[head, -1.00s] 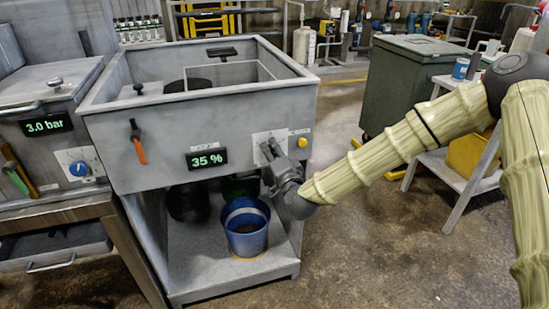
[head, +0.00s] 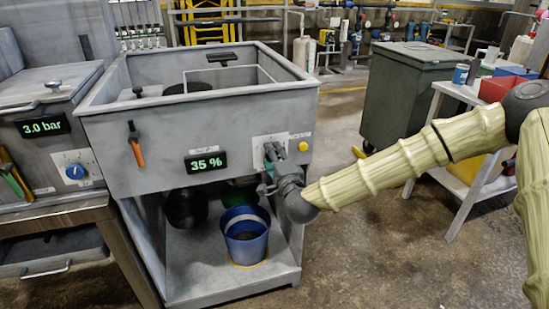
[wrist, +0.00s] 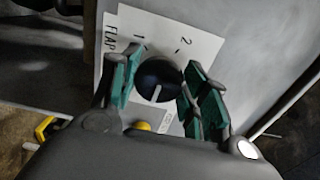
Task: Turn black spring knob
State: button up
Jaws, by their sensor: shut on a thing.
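The black spring knob (wrist: 159,79) shows in the wrist view on a white plate (wrist: 190,38) marked FLAP, 1 and 2. A pale pointer line on its face points down and slightly left in that view. My gripper (wrist: 161,85) has its green-padded fingers on both sides of the knob and is shut on it. In the head view my gripper (head: 272,157) is at the right of the grey machine's front panel, and it hides the knob there.
The 35 % display (head: 206,162) and an orange-handled lever (head: 137,148) are left of my gripper. A yellow button (head: 303,146) is close on its right. A blue bucket (head: 246,245) stands on the shelf below.

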jog(key=shift+d, duration=0.1)
jog(key=o, duration=1)
jog(key=v, duration=1.2)
